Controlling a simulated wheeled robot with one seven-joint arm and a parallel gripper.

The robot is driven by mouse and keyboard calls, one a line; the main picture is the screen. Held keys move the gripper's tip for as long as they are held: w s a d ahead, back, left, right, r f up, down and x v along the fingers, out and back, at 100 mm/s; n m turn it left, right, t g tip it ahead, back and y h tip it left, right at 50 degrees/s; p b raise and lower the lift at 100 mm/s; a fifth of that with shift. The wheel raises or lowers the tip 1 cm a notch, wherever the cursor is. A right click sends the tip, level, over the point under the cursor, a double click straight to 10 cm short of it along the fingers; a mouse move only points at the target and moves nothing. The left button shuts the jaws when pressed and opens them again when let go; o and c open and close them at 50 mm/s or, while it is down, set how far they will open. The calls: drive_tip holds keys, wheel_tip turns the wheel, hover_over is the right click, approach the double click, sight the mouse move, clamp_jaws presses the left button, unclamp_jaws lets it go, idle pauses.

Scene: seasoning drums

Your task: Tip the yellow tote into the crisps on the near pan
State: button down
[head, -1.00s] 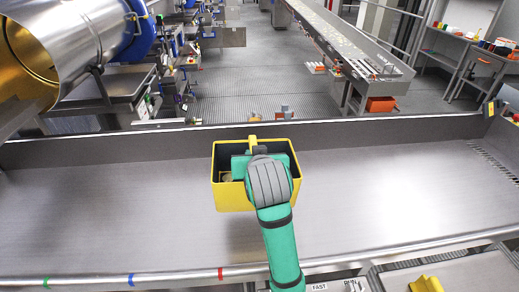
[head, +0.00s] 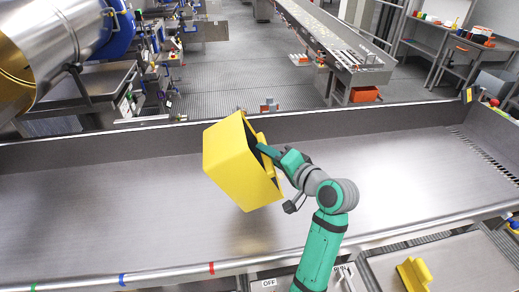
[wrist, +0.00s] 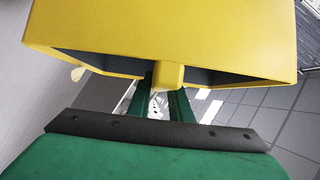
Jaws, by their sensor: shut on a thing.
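The yellow tote (head: 235,160) hangs tilted steeply on its side above the near pan (head: 120,205), its open mouth turned to the right towards my arm. My gripper (head: 265,150) is shut on the tote's yellow handle bar, which shows in the wrist view (wrist: 168,75) between my green fingers (wrist: 161,95). The wrist view also shows the tote's yellow wall (wrist: 160,35) and dark inside. A small pale piece, perhaps a crisp (wrist: 78,73), shows at the rim on the left. I see no crisps on the bare pan; the tote hides part of it.
The pan's front rim (head: 170,270) carries coloured marks. A large metal drum (head: 50,40) overhangs the upper left. A yellow object (head: 413,275) lies at the lower right. A conveyor (head: 335,45) stands beyond the back wall. The pan is clear on both sides.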

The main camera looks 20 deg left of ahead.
drive_tip(key=w+d+f+m+y, duration=0.2)
drive_tip(key=w+d+f+m, duration=0.1)
drive_tip(key=d+f+m, duration=0.1)
drive_tip(key=shift+d+f+y, duration=0.15)
drive_tip(key=shift+f+y, duration=0.15)
drive_tip(key=shift+f, duration=0.5)
drive_tip(key=shift+d, duration=0.1)
idle(0.6)
